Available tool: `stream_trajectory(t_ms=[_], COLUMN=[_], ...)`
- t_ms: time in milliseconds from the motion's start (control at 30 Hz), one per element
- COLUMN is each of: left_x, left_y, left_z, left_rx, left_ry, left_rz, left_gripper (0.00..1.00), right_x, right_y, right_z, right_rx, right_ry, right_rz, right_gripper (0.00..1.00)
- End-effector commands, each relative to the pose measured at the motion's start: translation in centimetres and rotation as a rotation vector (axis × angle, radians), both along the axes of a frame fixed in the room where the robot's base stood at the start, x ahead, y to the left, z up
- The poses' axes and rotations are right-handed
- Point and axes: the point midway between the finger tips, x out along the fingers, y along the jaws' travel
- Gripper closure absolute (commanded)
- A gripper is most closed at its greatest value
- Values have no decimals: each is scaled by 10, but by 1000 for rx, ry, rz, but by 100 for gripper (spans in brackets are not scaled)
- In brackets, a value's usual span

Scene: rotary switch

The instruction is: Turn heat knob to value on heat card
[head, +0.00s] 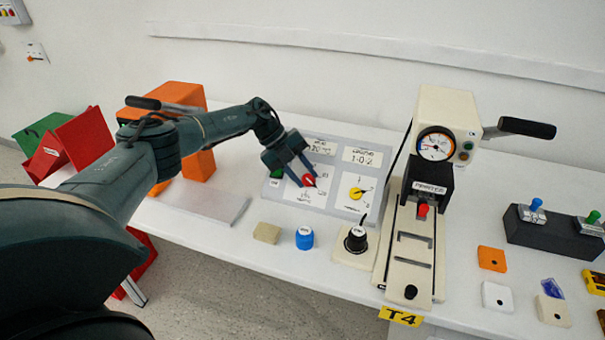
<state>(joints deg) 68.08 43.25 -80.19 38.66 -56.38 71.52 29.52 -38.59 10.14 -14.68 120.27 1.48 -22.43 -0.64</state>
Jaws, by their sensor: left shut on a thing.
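A grey control panel (333,206) stands on the white table with two knobs. The red knob (309,181) is on the left white dial plate, and the yellow knob (356,193) is on the right one. My left gripper (307,181) reaches in from the left and is shut on the red knob, its fingers on either side. Above the dials are two cards, a left card (321,147) and a right card (362,156). The left card's writing is too small to read surely. The gripper hides part of the left dial. My right gripper is not in view.
A printer-like press (436,170) with a gauge and lever stands right of the panel. A blue cap (304,238), a tan block (267,232) and a black knob on a base (356,240) lie in front. An orange machine (199,163) stands behind my left arm.

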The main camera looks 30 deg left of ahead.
Motion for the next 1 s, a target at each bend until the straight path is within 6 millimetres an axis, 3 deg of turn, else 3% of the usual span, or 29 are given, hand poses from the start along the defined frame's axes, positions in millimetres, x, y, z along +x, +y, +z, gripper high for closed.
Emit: stream_trajectory(t_ms=[133,167,400,733,1000], left_x=[0,0,0,-1,-8], left_y=[0,0,0,3,31], left_z=[0,0,0,5,47], left_rx=[1,1,0,0,0], left_ry=[0,0,-1,-1,-2], left_rz=[-1,-1,-1,1,3], left_gripper=[93,69,50,48,48], right_x=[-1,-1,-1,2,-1], right_y=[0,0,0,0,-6], right_z=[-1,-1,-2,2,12], right_rx=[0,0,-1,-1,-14], right_ry=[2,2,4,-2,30], right_rz=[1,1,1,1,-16], right_gripper=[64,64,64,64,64])
